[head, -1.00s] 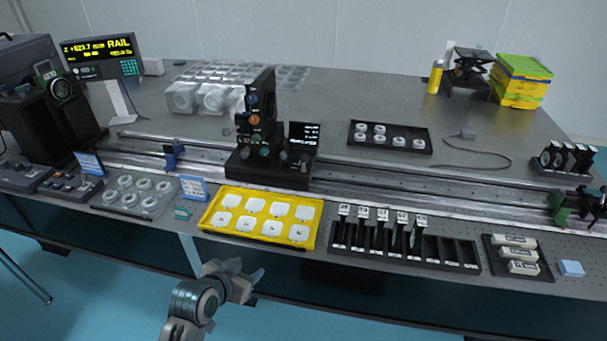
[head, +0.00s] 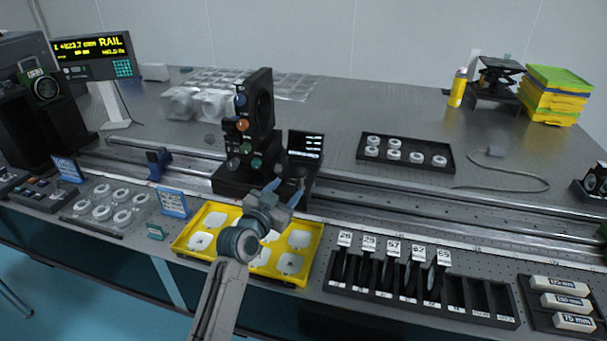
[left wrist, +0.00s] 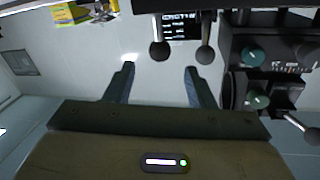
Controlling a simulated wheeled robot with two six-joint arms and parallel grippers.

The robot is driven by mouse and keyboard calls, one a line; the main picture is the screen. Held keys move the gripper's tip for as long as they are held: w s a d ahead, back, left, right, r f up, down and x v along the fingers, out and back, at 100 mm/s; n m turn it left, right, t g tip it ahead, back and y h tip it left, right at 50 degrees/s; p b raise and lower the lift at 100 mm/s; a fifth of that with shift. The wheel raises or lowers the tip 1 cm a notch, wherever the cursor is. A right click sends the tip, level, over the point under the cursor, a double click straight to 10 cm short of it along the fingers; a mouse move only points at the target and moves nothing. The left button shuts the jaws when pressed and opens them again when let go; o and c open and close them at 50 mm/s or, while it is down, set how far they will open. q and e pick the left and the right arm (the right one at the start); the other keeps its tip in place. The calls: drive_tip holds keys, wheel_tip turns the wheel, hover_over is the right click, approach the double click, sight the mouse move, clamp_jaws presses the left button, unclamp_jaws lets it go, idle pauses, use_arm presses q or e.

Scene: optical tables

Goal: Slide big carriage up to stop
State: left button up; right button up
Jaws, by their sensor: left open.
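The big black carriage (head: 232,180) stands on the rail, with a tall ring mount, coloured knobs and a small display (head: 305,146). It also fills the right of the left wrist view (left wrist: 265,70). A blue stop-like block (head: 158,163) sits on the rail left of the carriage, with a gap between. My left gripper (head: 286,189) is open and empty at the front right of the carriage, above the yellow tray. In the left wrist view its fingers (left wrist: 158,85) are apart, with two round-ended levers (left wrist: 160,50) just beyond them. My right gripper is not in view.
The yellow tray (head: 184,241) with white pieces lies in front of the carriage. A black slotted rack (head: 425,300) stands to its right.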

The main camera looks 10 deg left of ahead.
sight(298, 176)
use_arm(q)
drive_tip(key=p+x, duration=0.1)
drive_tip(key=x, duration=0.8)
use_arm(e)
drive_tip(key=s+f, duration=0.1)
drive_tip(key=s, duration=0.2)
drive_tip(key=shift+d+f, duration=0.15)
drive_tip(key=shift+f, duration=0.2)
use_arm(q)
clamp_jaws()
